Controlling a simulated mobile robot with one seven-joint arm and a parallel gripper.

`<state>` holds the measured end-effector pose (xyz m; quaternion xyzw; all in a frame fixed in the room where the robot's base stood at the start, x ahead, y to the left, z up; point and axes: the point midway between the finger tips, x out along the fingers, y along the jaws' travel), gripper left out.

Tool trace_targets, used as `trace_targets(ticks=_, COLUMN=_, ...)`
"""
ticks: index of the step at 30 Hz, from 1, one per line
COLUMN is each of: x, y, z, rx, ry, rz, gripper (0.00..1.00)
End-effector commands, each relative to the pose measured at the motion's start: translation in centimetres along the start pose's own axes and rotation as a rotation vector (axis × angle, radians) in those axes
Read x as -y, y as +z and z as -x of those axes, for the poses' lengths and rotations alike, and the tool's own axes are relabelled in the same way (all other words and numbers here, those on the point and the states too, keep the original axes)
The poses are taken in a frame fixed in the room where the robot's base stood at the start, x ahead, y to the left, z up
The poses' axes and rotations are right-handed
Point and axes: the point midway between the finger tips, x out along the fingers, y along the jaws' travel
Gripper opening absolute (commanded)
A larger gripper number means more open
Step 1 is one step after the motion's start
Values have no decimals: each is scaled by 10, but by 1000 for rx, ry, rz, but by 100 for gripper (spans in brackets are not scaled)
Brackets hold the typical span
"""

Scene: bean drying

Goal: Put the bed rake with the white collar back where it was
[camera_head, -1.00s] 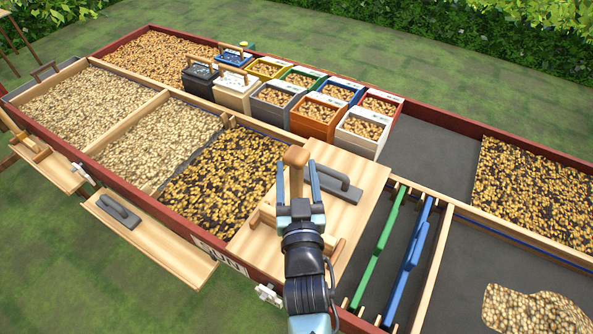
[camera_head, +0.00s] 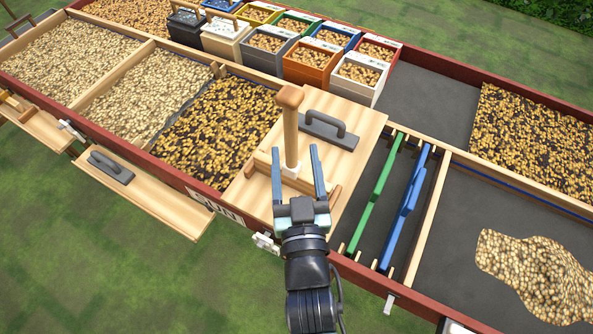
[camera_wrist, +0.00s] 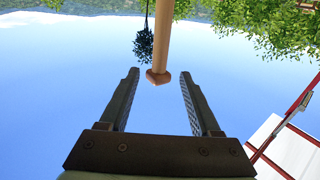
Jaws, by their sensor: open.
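The bed rake with the white collar (camera_head: 291,125) stands upright on a pale wooden board (camera_head: 362,140) across the bed. Its wooden handle has a thick knob on top, and the white collar shows low on the handle. Its wooden foot is partly hidden by my gripper. My gripper (camera_head: 296,150) is open and empty, on the near side of the handle, with one finger to each side in the picture. In the wrist view the handle's knob (camera_wrist: 158,78) shows upside down, beyond the gap between the open fingers (camera_wrist: 160,85); I see no contact.
A grey float (camera_head: 325,128) lies on the board behind the rake. Green (camera_head: 375,195) and blue (camera_head: 405,210) tools lie in the slatted bay to the right. Bean-filled boxes (camera_head: 358,78) stand behind. A side shelf (camera_head: 150,195) holds another grey float.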

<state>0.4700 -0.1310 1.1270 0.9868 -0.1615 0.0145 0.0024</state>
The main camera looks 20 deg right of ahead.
Motion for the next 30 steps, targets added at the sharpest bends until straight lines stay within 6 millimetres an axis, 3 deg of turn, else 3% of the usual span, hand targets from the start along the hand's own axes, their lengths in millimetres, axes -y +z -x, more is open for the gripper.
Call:
trace_targets(ticks=6, x=0, y=1, z=19, rx=1, ry=0, rz=0, gripper=64)
trace_targets(ticks=15, x=0, y=-1, z=21, rx=-1, ry=-1, rz=0, gripper=64)
trace_targets(ticks=19, x=5, y=-22, z=9, rx=-39, ry=-13, rz=-1, gripper=64)
trace_targets(ticks=20, x=8, y=-33, z=4, rx=-58, ry=-19, rz=-1, gripper=64)
trace_targets(ticks=23, x=23, y=-91, z=-20, rx=-151, ry=-51, rz=-4, gripper=64)
trace_targets(ticks=27, x=53, y=-202, z=-39, rx=-320, ry=-114, rz=-25, gripper=64)
trace_targets(ticks=30, x=75, y=-281, z=-34, rx=-439, ry=-162, rz=-46, gripper=64)
